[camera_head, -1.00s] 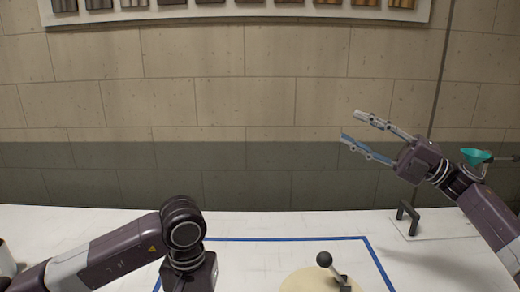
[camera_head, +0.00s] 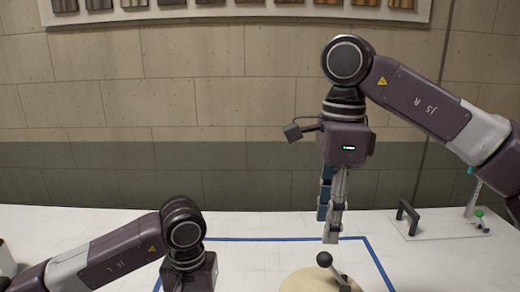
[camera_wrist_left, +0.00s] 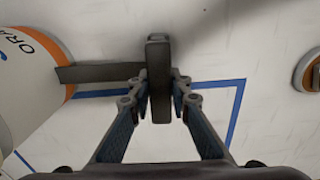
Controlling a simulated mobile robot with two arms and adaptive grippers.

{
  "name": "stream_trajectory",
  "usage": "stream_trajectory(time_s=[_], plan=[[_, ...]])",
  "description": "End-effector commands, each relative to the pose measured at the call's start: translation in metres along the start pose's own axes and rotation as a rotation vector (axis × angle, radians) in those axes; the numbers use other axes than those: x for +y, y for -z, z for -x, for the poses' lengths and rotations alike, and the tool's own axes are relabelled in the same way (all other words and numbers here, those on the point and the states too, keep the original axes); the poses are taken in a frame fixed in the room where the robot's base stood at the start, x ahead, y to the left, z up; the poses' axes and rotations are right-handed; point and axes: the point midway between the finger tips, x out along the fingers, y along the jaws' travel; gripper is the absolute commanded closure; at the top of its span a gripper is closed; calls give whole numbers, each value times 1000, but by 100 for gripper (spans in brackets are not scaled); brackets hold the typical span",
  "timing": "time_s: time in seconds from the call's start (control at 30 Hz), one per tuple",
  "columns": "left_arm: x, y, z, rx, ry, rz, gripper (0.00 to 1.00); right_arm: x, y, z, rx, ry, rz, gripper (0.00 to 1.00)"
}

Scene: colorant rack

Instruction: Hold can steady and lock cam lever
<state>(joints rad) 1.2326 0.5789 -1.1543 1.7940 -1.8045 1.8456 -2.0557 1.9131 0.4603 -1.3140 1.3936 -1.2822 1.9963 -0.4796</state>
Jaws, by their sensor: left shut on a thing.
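The cam lever (camera_head: 325,260), a dark ball knob on a short arm, stands on a round beige disc (camera_head: 300,283) at the bottom of the head view. My right gripper (camera_head: 328,229) points down just above the knob, its fingers apart in depth and empty. My left gripper is cut off below in the head view. In the left wrist view it (camera_wrist_left: 160,92) is shut on a dark grey handle (camera_wrist_left: 158,60). A bar runs from this handle to the white and orange can (camera_wrist_left: 28,75) at the left, lettered "ORA", only partly visible.
Blue tape (camera_head: 290,239) outlines an area on the white table (camera_head: 90,220). A plate with a dark handle (camera_head: 408,216) and a slim post (camera_head: 472,195) stand at the right. A board of samples (camera_head: 235,15) hangs on the wall. The table's back left is clear.

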Motion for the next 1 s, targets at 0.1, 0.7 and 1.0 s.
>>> stream_trajectory(time_s=[0.1,0.7,1.0], plan=[[0,0,0,0,2,0,100,0,4,-2,35,17,11,62],[0,0,0,0,1,0,100,-2,7,-80,32,16,8,62],[0,0,0,-1,1,0,100,-2,7,-99,31,17,8,62]])
